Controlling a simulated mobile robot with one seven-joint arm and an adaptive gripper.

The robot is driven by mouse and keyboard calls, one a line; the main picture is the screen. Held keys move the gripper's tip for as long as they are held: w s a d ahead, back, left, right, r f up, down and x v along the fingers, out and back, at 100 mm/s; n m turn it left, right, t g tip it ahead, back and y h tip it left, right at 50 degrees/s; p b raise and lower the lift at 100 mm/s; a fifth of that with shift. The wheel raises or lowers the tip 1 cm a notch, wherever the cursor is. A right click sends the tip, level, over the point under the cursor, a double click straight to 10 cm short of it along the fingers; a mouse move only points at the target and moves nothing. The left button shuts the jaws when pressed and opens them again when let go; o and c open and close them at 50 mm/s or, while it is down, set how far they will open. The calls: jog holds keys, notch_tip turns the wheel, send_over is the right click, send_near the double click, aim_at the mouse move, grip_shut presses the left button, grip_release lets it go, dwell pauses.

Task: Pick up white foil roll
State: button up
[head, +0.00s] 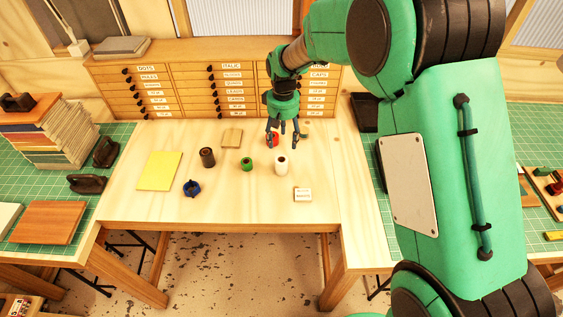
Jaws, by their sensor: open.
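The white foil roll (281,166) stands upright on the light wooden table (240,209), right of the middle. My gripper (283,139) is open and points down above the table, just behind the white roll and apart from it as far as this view shows. A red roll (272,139) is partly hidden behind or between my fingers; I cannot tell its exact distance from them. A small green roll (247,164) stands to the left of the white roll.
A dark brown roll (207,157), a blue ring-like object (192,188), a yellow sheet (160,171), a wooden block (232,138) and a small white labelled box (303,194) are on the table. Drawer cabinets (195,92) line the back. The front of the table is clear.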

aim_at(281, 155)
jog(key=shift+w+a+f, duration=0.25)
jog(key=shift+a+f, duration=0.1)
jog(key=shift+f, duration=0.15)
jog(key=shift+f, duration=0.1)
notch_tip(281, 155, down, 8)
jog(key=shift+f, duration=0.15)
dwell(0.4)
jog(key=shift+f, duration=0.1)
jog(key=shift+s+d+f, duration=0.1)
jog(key=shift+s+f, duration=0.05)
jog(key=shift+f, duration=1.15)
jog(key=shift+s+d+f, duration=0.1)
jog(key=shift+f, duration=1.15)
